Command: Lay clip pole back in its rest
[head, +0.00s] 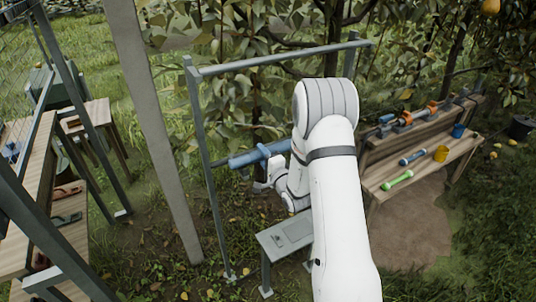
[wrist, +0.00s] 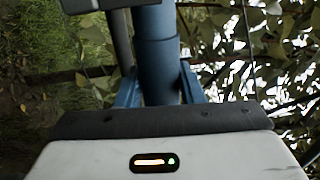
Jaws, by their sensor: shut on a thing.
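The clip pole (head: 258,154), a blue tube with a darker, thinner end at its left, lies nearly level in the head view. My gripper (head: 266,174) is shut on it, and my white arm hides its right part. In the wrist view the blue pole (wrist: 156,50) runs up from the jaws. A grey metal frame (head: 270,62) with an upright post stands around and behind the pole. I cannot tell which part is the pole's rest, or whether the pole touches the frame.
A low grey stand (head: 273,243) is below my gripper. A wooden bench (head: 382,178) at right holds orange and blue tools, a green-handled tool (head: 397,180) and a yellow cup (head: 441,153). Wooden shelves (head: 38,190) stand at left. Branches and leaves crowd the back.

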